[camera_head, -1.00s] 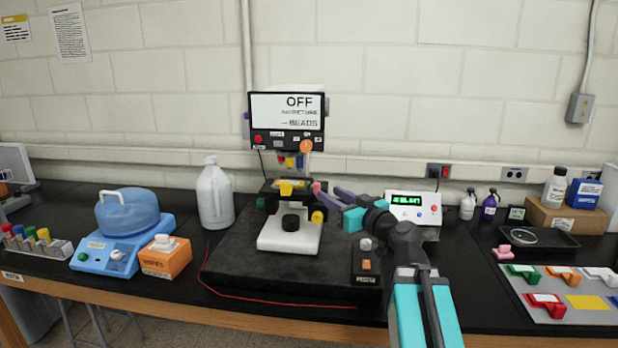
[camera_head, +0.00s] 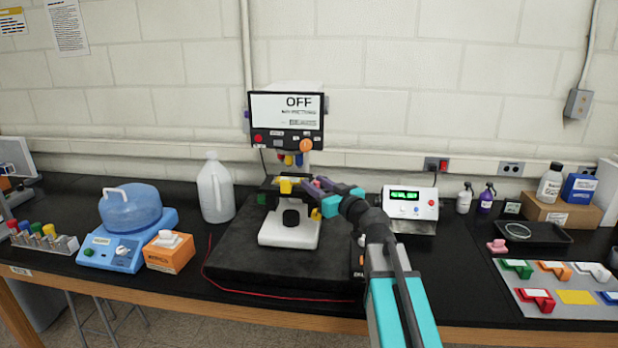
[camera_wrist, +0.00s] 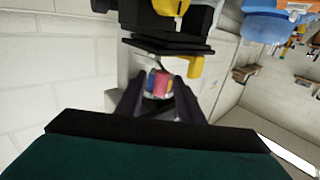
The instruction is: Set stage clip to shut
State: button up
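The microscope (camera_head: 290,232) stands on a dark slab, its screen (camera_head: 287,108) reading OFF. A yellow piece on its black stage, which looks like the stage clip (camera_head: 287,186), also shows in the wrist view (camera_wrist: 195,68). I cannot tell whether the clip is open or shut. My gripper (camera_head: 316,184) is at the right side of the stage, close to the clip. In the wrist view my gripper (camera_wrist: 156,88) has its fingers apart with nothing held. The coloured objectives (camera_wrist: 160,83) appear between the fingers, farther off. Contact with the clip is not visible.
A yellow knob (camera_head: 330,206) sits just below my gripper. A white device with a green display (camera_head: 410,205) stands to the right. A white jug (camera_head: 215,188) stands left of the microscope. A red cable (camera_head: 250,292) runs along the slab's front.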

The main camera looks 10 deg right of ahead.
jog(key=shift+p+x, duration=0.55)
jog(key=shift+x, duration=1.2)
grip_shut()
